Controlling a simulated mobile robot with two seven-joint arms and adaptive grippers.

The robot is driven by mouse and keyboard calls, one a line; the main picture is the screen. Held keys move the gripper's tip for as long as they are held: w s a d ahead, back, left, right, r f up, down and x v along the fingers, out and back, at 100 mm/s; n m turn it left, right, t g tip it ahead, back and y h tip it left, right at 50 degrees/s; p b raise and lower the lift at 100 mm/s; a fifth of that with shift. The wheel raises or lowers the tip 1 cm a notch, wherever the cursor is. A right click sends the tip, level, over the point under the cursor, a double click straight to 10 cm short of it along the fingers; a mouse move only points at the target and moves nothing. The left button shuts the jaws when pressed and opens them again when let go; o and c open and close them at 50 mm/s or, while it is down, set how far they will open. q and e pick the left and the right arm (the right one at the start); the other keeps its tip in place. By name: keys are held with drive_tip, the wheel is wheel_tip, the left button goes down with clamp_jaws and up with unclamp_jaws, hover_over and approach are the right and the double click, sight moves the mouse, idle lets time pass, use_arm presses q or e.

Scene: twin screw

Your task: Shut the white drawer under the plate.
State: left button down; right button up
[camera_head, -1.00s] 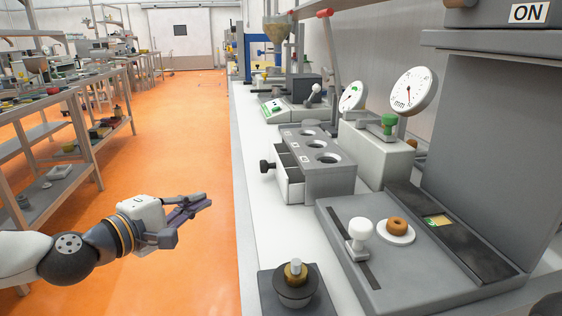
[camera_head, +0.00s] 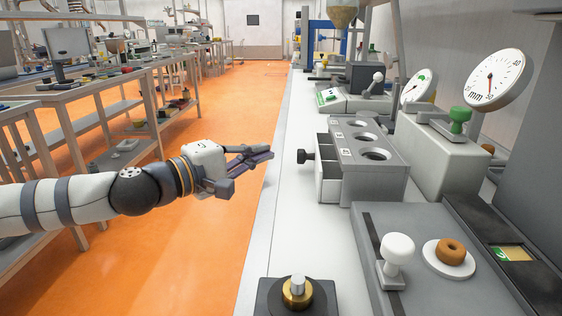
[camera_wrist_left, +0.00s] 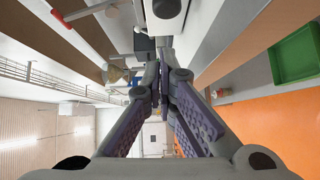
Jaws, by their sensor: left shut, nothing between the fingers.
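The white drawer (camera_head: 328,182) sticks out to the left from under the grey plate (camera_head: 352,145), which has several round holes. Its dark knob (camera_head: 304,156) points left, towards the aisle. My left gripper (camera_head: 264,153) is shut and empty. In the head view it appears left of the knob, with a gap between fingertips and knob, by the bench's left edge. Its purple-padded fingers also show in the left wrist view (camera_wrist_left: 160,88), closed together. I cannot make out the drawer clearly in that view. My right gripper is not in view.
A grey base with a white knob (camera_head: 397,249) and a brown ring on a white disc (camera_head: 449,252) is nearer me. A brass-topped piece (camera_head: 297,293) stands at the front. Dial gauges (camera_head: 497,80) rise behind. The white bench top (camera_head: 287,215) left of the drawer is clear.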

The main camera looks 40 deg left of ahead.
use_arm(q)
drive_tip(key=shift+w+d, duration=0.5)
drive_tip(key=shift+d, duration=0.35)
drive_tip(key=shift+w+d, duration=0.5)
drive_tip(key=shift+d, duration=0.3)
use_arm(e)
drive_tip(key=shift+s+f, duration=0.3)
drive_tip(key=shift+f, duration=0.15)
use_arm(q)
drive_tip(key=w+d, duration=0.1)
drive_tip(key=d+b, duration=0.1)
drive_tip(key=d, duration=0.1)
drive_tip(key=shift+w+f, duration=0.15)
drive_tip(key=shift+w, duration=0.25)
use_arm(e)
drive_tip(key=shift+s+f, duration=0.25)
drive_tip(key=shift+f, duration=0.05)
use_arm(q)
drive_tip(key=shift+d, duration=0.1)
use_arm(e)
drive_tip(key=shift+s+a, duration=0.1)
